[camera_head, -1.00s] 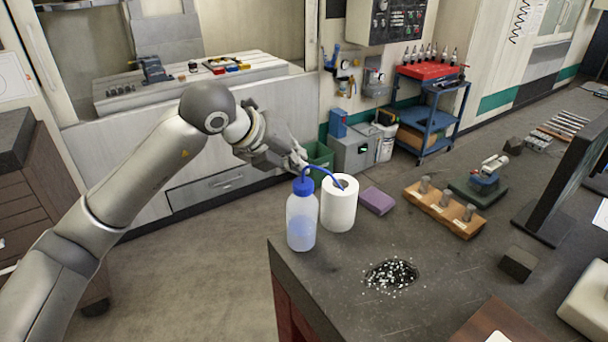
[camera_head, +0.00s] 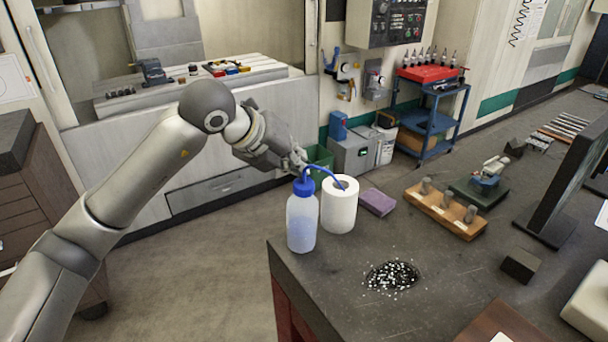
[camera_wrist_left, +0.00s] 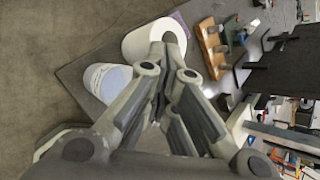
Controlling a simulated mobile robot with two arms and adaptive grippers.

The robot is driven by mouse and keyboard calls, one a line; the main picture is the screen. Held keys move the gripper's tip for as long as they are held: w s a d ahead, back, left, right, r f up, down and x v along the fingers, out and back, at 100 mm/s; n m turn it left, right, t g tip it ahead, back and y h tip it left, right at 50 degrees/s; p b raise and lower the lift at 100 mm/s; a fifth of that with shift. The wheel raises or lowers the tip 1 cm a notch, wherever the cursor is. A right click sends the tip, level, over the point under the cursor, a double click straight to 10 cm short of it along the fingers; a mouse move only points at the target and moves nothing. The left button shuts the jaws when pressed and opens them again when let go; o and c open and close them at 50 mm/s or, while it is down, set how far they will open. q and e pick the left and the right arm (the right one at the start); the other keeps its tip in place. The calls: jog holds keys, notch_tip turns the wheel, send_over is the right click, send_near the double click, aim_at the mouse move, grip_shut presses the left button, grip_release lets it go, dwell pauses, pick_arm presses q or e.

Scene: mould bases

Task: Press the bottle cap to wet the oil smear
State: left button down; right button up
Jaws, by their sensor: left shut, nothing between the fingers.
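The translucent wash bottle (camera_head: 301,222) stands upright on the dark bench corner, with pale blue liquid inside. Its blue cap (camera_head: 303,186) carries a bent blue spout pointing right, across the white paper roll. The oil smear (camera_head: 383,270) is a dark patch with white specks on the bench, right of the bottle. My left gripper (camera_head: 299,163) is shut and empty, just above the cap; I cannot tell whether it touches. In the left wrist view the fingers (camera_wrist_left: 170,42) are shut; the bottle (camera_wrist_left: 104,82) shows to their left and its cap is hidden. My right gripper is out of view.
The white paper roll (camera_head: 339,207) stands close beside the bottle, with a purple sponge (camera_head: 377,201) behind it. A wooden block with metal pieces (camera_head: 443,213) lies farther right. A small dark block (camera_head: 520,265) and a monitor (camera_head: 570,185) stand at the right.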

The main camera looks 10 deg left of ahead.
pick_arm(q)
notch_tip(320, 180, up, 6)
jog(key=p, duration=0.3)
dwell(0.5)
jog(key=shift+d, duration=0.1)
dwell(0.3)
